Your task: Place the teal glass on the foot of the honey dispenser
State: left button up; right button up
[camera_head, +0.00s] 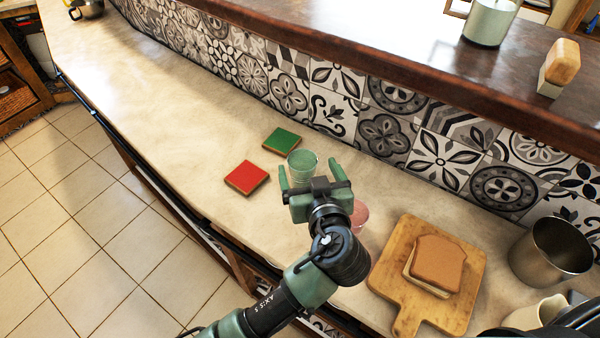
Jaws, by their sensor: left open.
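The teal glass (302,160) stands on the pale counter, just past the fingertips of my left gripper. My left gripper (309,173) is open, its two green fingers spread on either side of the near part of the glass. I cannot tell whether they touch it. The lower part of the glass is partly hidden by the gripper. I cannot make out a honey dispenser in this view. A pink round thing (360,214) is mostly hidden behind my left wrist. My right gripper is not in view.
A red square (245,177) and a green square (282,140) lie left of the glass. To the right are a wooden board (386,281) with a bread slice (437,262) and a metal pot (550,250).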

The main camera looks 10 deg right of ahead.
aim_at(301, 155)
pick_arm(q)
jog(key=shift+w+f, duration=0.5)
jog(key=shift+w, duration=0.3)
jog(key=shift+w+f+b, duration=0.15)
jog(key=shift+w+b, duration=0.35)
jog(key=shift+w, duration=0.15)
jog(key=b+x, duration=0.1)
jog(key=x, duration=0.3)
jog(key=shift+w+a+f, duration=0.15)
jog(key=shift+w+f, duration=0.1)
jog(key=shift+w, duration=0.3)
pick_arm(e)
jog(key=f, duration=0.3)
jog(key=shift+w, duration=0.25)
